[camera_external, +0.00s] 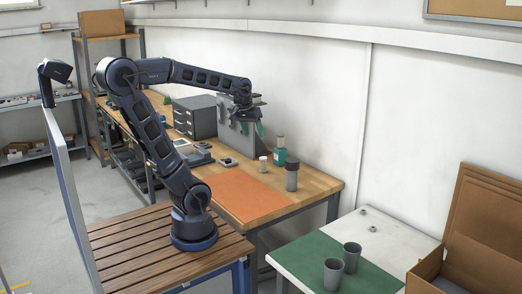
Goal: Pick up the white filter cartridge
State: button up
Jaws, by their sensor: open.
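A small white cylinder that looks like the white filter cartridge (263,163) stands upright on the wooden workbench (318,183), behind the orange mat (245,196). A teal bottle (279,155) with a pale top is just to its right. A dark grey canister (291,177) stands in front and to the right of it. My gripper (247,116) is open, raised above the bench in front of the grey upright panel. It is up and to the left of the cartridge in the picture and apart from it. Its fingers are small and hard to make out.
A grey drawer cabinet (195,117) stands on the bench to the left. Small grey parts (228,162) lie left of the cartridge. A side table (410,236) holds two grey cups (342,265), with an open cardboard box (468,245) at right. The orange mat is clear.

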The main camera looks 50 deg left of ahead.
jog(key=w+a+f+n+g, duration=0.15)
jog(key=w+a+n, duration=0.35)
jog(key=w, duration=0.5)
jog(key=n+g, duration=0.2)
jog(key=n, duration=0.7)
send_near(263, 157)
jog(key=shift+s+d+f, duration=0.1)
jog(key=shift+d+f, duration=0.35)
jog(key=shift+d, duration=0.35)
jog(key=shift+a+f+n, duration=0.3)
jog(key=shift+f+n, duration=0.1)
jog(key=shift+f, duration=0.05)
jog(key=f, duration=1)
jog(key=shift+a+f, duration=0.25)
jog(key=shift+f, duration=0.05)
jog(key=shift+c, duration=0.4)
jog(key=c, duration=1)
